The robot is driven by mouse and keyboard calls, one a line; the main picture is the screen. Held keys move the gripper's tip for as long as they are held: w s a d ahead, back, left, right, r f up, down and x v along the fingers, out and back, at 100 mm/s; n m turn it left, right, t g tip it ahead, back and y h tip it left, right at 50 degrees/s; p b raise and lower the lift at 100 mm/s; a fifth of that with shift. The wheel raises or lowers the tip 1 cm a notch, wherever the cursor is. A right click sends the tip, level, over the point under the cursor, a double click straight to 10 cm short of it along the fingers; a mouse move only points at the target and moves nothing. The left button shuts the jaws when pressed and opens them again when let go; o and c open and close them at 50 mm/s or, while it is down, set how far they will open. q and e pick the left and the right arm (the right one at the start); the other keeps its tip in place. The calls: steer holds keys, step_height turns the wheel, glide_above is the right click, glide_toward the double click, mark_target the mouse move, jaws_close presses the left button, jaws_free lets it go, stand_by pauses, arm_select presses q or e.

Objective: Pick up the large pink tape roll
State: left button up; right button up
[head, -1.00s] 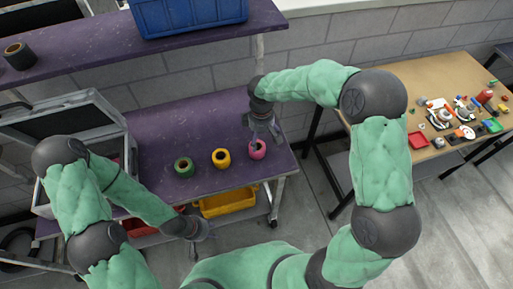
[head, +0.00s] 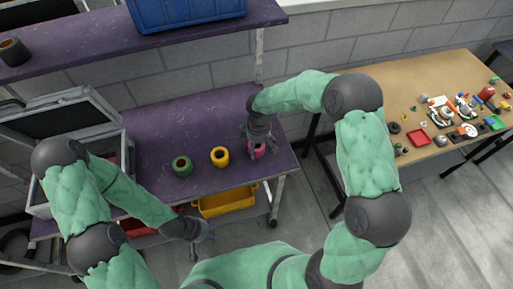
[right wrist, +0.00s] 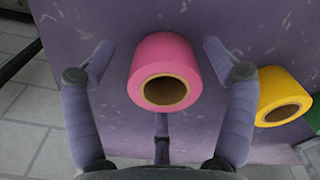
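The pink tape roll (head: 258,151) stands on the purple cart shelf near its right front edge. In the head view my right gripper (head: 261,150) is over it and hides much of it. In the right wrist view the pink roll (right wrist: 166,73) lies between the two spread fingers of my right gripper (right wrist: 163,70), with a visible gap on each side. My right gripper is open and empty. My left gripper (head: 203,232) is low in front of the cart, away from the rolls; its fingers are too small to read.
A yellow roll (head: 220,156) and a green roll (head: 182,165) stand left of the pink one on the purple shelf (head: 175,125). A yellow bin (head: 226,201) is below. A blue crate (head: 187,13) sits on the upper shelf. A table with small parts (head: 420,95) is at right.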

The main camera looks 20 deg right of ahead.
steer(key=c, duration=1)
steer(key=shift+o, duration=0.2)
steer(key=shift+r, duration=0.45)
step_height(320, 180, up, 2)
steer(key=shift+r+p, duration=0.1)
steer(key=shift+p, duration=0.4)
steer(key=s+a+r+p, duration=0.2)
steer(key=s+a+r, duration=0.7)
steer(key=a+r, duration=0.1)
steer(key=shift+s+a, duration=0.2)
